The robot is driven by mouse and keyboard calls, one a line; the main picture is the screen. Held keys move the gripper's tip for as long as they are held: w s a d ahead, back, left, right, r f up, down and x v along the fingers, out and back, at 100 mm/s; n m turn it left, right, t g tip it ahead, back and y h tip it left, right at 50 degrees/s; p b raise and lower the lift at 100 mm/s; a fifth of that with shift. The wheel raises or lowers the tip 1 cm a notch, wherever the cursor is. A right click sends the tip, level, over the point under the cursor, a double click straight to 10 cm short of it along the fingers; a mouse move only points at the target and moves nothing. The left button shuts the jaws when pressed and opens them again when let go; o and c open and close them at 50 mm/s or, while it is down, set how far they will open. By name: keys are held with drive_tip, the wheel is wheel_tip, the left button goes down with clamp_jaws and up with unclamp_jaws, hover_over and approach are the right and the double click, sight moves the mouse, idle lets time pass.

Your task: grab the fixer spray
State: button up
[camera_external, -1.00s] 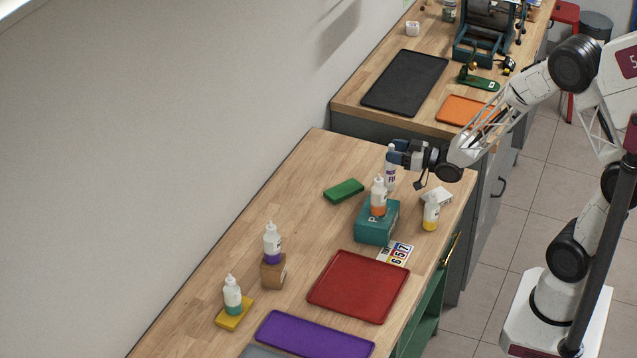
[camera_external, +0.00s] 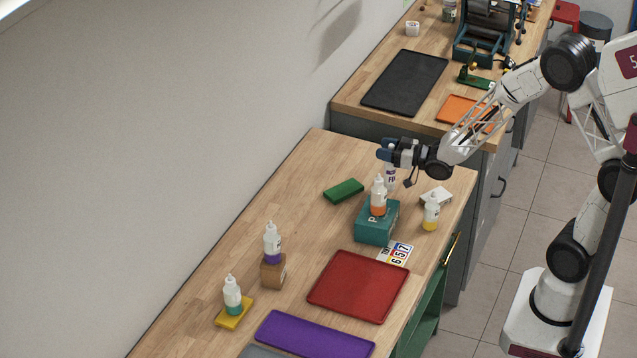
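The fixer spray looks to be the white bottle (camera_external: 391,177) with dark lettering starting "FI". It stands upright near the far end of the front wooden table. My gripper (camera_external: 383,150) is at the bottle's upper part, reaching across it from the right. The gripper hides some of the bottle's top. I cannot tell from this view whether the fingers are around it, in front of it or touching it, nor whether they are open or shut.
Near the spray, an orange-banded bottle (camera_external: 379,199) stands on a teal box (camera_external: 376,226). A yellow-banded bottle (camera_external: 431,214) and a white block (camera_external: 436,195) are to its right. A green block (camera_external: 344,190) is left. A red tray (camera_external: 359,286) lies nearer. The table's far left is clear.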

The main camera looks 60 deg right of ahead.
clamp_jaws()
drive_tip(key=shift+r, duration=0.1)
drive_tip(key=shift+r, duration=1.45)
drive_tip(key=shift+s+r, duration=0.25)
drive_tip(key=shift+r, duration=0.05)
drive_tip(key=s+a+r, duration=0.1)
drive_tip(key=s+a, duration=0.2)
drive_tip(key=s, duration=1.2)
drive_tip(key=shift+r, duration=0.15)
drive_tip(key=shift+s, duration=0.1)
